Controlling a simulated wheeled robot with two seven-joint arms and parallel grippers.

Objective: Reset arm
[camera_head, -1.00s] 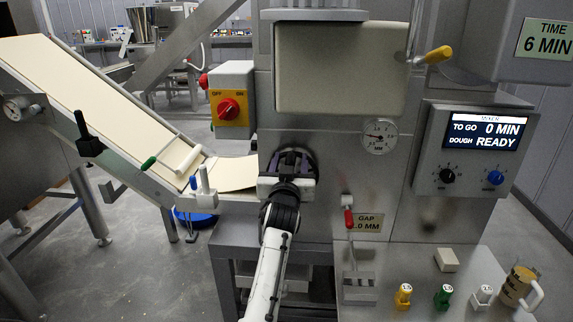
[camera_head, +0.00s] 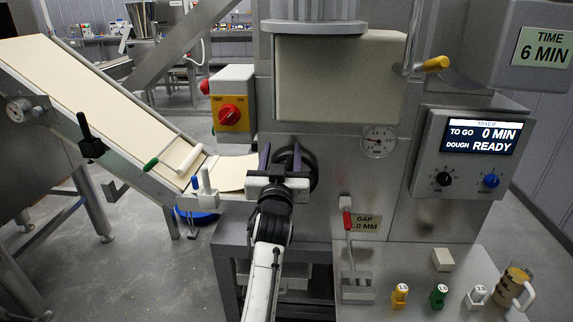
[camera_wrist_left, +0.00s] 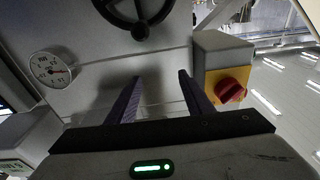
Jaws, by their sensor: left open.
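My left gripper (camera_head: 280,160) is in front of the machine's grey front panel, at the middle of the head view. Its two purple fingers are apart, and they also show in the left wrist view (camera_wrist_left: 158,95) with nothing between them. A dark round handwheel (camera_wrist_left: 138,15) is on the panel beyond the fingertips; in the head view it shows partly behind the gripper (camera_head: 311,170). The gripper appears apart from it. My right gripper is not in view.
A yellow switch box with a red knob (camera_head: 231,116) is left of the gripper. A dough sheet (camera_head: 90,100) lies on the sloped conveyor. A red-handled gap lever (camera_head: 347,220) is at the right. Several small coloured pieces and a mug (camera_head: 514,287) stand on the lower right shelf.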

